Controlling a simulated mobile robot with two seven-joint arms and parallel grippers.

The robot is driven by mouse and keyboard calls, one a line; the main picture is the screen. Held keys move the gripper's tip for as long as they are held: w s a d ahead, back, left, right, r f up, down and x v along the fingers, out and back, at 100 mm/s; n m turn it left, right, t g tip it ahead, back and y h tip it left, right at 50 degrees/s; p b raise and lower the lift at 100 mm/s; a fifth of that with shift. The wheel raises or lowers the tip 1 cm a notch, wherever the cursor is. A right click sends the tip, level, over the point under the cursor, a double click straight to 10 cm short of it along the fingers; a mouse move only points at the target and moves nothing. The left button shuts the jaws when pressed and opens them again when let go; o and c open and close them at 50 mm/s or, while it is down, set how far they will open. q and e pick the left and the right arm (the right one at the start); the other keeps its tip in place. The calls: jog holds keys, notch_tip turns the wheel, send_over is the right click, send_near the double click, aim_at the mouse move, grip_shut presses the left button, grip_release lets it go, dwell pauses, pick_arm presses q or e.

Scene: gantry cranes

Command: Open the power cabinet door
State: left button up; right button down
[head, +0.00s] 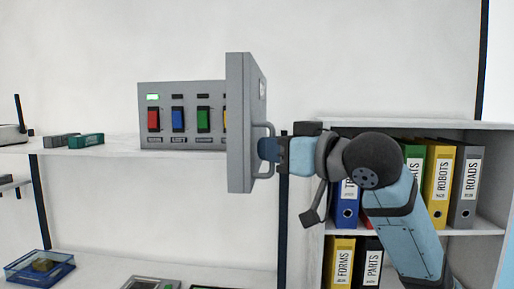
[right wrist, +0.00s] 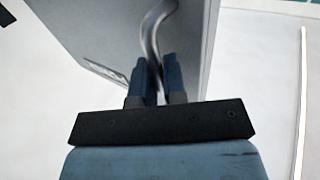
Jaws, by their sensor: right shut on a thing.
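The power cabinet (head: 184,88) is a grey box at the wall, above the upper shelf. Its grey door (head: 238,120) stands swung out at the right side, seen nearly edge-on. Red, blue, green and partly hidden yellow switches show inside, with a lit green lamp at the upper left. My right gripper (head: 262,150) is shut on the door handle (head: 270,131), a curved metal bar. In the right wrist view both fingers (right wrist: 160,78) close around the handle (right wrist: 150,32), beside the door panel (right wrist: 193,40). The left gripper is not in view.
A white shelf (head: 105,150) runs below the cabinet with a green block (head: 86,140) on it. A bookcase (head: 480,240) with several binders stands at the right, behind my right arm. A blue tray (head: 40,267) sits on the lower surface.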

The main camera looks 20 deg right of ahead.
jog(key=shift+d+r, duration=0.15)
jog(key=shift+d, duration=0.25)
jog(key=c, duration=1.3)
grip_release()
jog(key=shift+o, duration=0.4)
jog(key=shift+w, duration=0.1)
jog(key=shift+s+d+f, duration=0.15)
jog(key=shift+s+f, duration=0.05)
jog(key=shift+s, duration=0.25)
jog(key=b+v, duration=0.3)
jog(key=v, duration=1)
jog(key=shift+w, duration=0.1)
